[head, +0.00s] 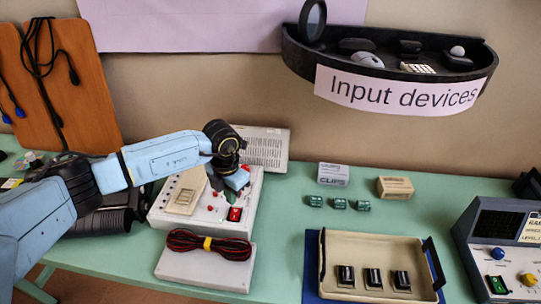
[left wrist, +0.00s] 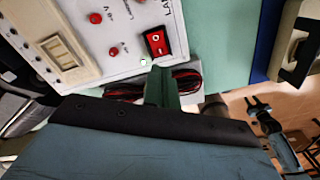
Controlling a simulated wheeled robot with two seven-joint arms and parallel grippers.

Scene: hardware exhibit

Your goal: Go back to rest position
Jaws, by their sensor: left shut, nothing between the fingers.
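My left gripper (head: 232,180) is shut and empty, pointing down over the front panel of a white power supply box (head: 165,212). It is close to the red rocker switch (head: 235,214); I cannot tell whether it touches the panel. In the left wrist view the shut fingers (left wrist: 161,88) show just below the red switch (left wrist: 157,42).
A bundle of red and black cable (head: 208,243) lies in front of the box. A beige tray (head: 340,245) with several black parts, small green blocks (head: 339,204), two small boxes (head: 334,174) and a blue-knobbed device (head: 500,250) stand to the right. The shelf (head: 390,65) hangs above.

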